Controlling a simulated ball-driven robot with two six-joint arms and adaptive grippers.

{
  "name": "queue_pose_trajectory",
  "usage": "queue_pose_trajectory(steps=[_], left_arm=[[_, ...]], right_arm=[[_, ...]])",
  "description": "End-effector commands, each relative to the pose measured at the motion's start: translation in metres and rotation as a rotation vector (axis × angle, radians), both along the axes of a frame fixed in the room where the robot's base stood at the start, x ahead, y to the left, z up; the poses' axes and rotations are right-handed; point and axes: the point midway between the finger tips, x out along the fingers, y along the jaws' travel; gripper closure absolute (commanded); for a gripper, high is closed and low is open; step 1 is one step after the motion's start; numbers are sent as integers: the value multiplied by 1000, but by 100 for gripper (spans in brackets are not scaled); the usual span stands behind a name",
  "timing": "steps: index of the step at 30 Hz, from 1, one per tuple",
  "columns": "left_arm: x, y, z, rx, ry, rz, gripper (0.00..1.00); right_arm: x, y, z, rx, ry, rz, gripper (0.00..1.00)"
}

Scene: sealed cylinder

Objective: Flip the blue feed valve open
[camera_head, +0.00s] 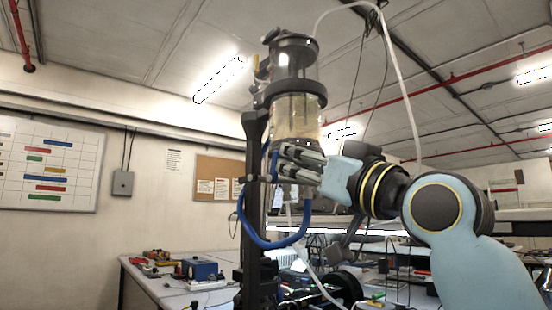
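A clear cylinder (297,112) with dark collars and yellowish contents stands upright on a black post (253,205). A blue hose (268,244) loops below it, from the post's side up towards the cylinder's lower end. My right gripper (284,160) reaches in from the right, its grey fingers in front of the cylinder's lower part. I cannot tell whether the fingers touch anything or how far apart they are. A small blue part shows just left of the fingertips; I cannot tell whether it is the feed valve or hose. The fingers hide much of this area. My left gripper is out of view.
A white tube (401,80) arches from the cylinder's top to the right. A workbench (160,285) with a blue box (200,268) and tools stands behind at lower left. Cluttered equipment and cables lie below my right arm. The space left of the post is open.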

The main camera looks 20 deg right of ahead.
Motion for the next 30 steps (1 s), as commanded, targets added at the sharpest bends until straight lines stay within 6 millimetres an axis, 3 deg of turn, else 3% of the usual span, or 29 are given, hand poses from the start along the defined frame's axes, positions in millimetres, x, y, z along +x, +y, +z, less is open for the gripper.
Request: queue_pose_trajectory(steps=[3,10,21,26,30], left_arm=[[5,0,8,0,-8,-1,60],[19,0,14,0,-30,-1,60],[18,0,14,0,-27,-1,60],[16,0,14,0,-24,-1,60],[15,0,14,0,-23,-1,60]], right_arm=[[21,8,14,4,-3,2,79],[48,18,25,0,-1,1,79],[54,20,26,0,-1,1,79],[54,20,26,0,-1,0,100],[54,20,26,-1,-1,0,100]])
